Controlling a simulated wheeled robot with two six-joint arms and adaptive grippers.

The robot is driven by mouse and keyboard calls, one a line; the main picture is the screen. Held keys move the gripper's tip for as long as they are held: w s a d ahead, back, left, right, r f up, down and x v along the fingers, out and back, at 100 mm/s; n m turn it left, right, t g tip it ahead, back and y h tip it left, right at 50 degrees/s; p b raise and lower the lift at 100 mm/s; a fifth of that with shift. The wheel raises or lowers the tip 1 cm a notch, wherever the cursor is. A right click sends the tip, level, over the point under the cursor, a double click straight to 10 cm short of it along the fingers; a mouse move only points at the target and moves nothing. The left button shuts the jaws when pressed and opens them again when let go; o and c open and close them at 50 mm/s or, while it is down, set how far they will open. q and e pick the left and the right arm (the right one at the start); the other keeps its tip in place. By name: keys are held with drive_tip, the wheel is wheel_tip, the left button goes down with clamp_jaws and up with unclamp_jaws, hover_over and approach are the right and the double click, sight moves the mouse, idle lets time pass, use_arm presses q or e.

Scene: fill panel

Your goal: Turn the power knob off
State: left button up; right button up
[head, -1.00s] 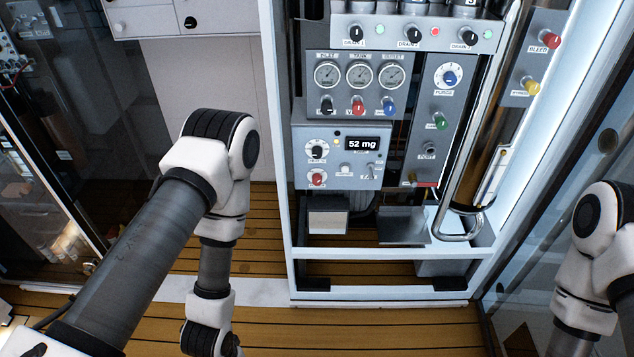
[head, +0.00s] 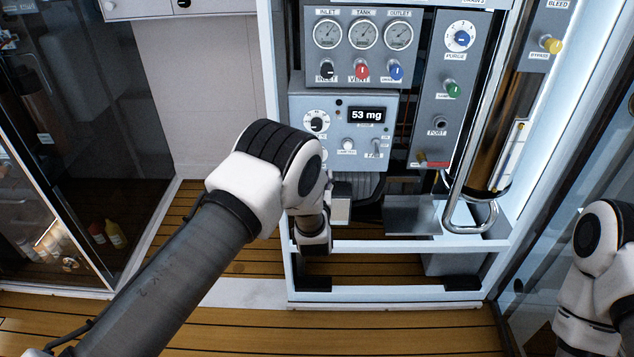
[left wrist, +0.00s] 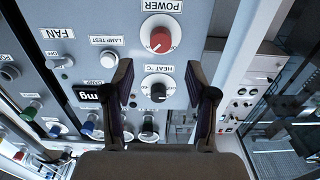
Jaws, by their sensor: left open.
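The red power knob (left wrist: 160,40) shows in the left wrist view under the POWER label, on the grey box with the lit display (head: 367,115). In the head view my left arm hides it. My left gripper (left wrist: 161,75) is open and empty, its two fingers spread on either side of the black HEAT knob (left wrist: 157,88) as seen from the wrist, with the power knob just above the fingertips. I see no contact with either knob. In the head view the left gripper is hidden behind its own arm. My right gripper is out of view.
The FAN switch (left wrist: 63,62) and lamp test button (left wrist: 109,56) are beside the knobs. Above the box are three gauges and the black, red and blue knobs (head: 362,71). A bent metal rail (head: 475,220) stands to the right. The cabinet frame (head: 275,130) borders the left.

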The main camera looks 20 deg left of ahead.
use_arm(q)
drive_tip(key=x, duration=0.7)
drive_tip(key=shift+w+b, duration=0.4)
drive_tip(key=shift+a, duration=0.15)
clamp_jaws()
